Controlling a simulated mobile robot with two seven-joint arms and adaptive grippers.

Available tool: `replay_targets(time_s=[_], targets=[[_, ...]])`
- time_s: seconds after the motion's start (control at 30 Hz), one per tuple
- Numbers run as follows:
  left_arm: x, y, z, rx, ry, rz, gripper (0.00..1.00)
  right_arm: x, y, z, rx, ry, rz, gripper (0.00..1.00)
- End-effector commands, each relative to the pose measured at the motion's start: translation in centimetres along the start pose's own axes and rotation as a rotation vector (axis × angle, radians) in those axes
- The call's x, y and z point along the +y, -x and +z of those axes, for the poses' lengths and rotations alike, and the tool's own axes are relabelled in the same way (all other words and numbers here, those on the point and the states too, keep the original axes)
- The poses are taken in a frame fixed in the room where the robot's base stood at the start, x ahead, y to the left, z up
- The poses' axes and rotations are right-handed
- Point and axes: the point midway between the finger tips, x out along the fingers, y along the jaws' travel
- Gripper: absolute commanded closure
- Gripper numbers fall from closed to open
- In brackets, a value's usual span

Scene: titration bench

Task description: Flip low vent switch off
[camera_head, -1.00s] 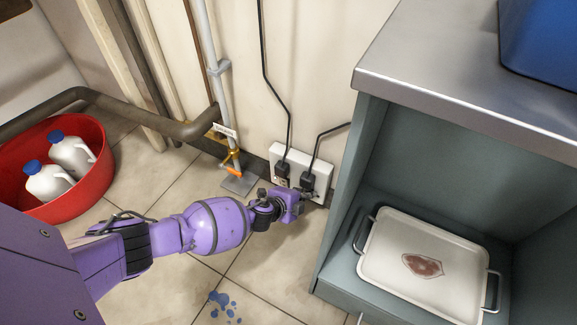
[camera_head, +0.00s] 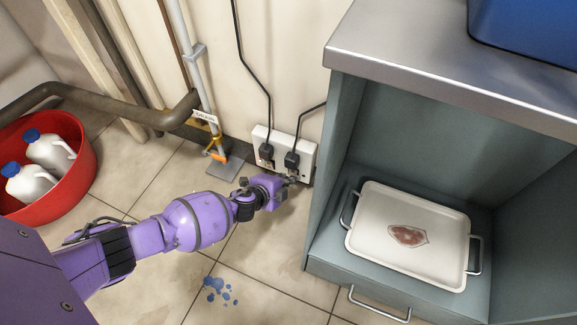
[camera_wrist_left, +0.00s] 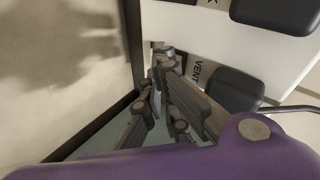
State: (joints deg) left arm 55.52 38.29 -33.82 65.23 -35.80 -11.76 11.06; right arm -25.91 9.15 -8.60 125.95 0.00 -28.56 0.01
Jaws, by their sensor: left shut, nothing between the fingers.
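The white socket panel (camera_head: 281,138) is low on the wall, with two black plugs in it. In the left wrist view the panel (camera_wrist_left: 200,30) fills the top, with the word VENT printed beside the lower plug (camera_wrist_left: 236,90). The right-hand plug (camera_head: 292,160) shows just above my gripper in the head view. My left gripper (camera_head: 302,180) is shut and empty, at the panel's lower right edge. Its fingertips (camera_wrist_left: 163,62) overlap the panel's edge near the VENT label; I cannot tell whether they touch. The vent switch and its position are not discernible, probably hidden by the fingers. My right gripper is not in view.
The teal cabinet (camera_head: 343,135) stands close to the panel's right, with a white tray (camera_head: 372,215) inside. A grey pipe (camera_head: 202,80) with an orange-handled valve (camera_head: 217,156) is to the left. A red tub (camera_head: 84,170) holds white jugs. Black cords (camera_head: 249,70) run up the wall.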

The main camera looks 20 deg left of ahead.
Motion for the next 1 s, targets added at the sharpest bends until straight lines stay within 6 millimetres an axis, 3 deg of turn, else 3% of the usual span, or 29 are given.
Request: replay_targets(time_s=[0.43,1.0], targets=[[2.4,2.9,-0.1,0.002,0.001,0.004,1.0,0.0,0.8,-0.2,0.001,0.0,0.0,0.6],[2.6,3.1,-0.1,0.002,0.0,0.004,1.0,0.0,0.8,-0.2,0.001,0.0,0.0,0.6]])
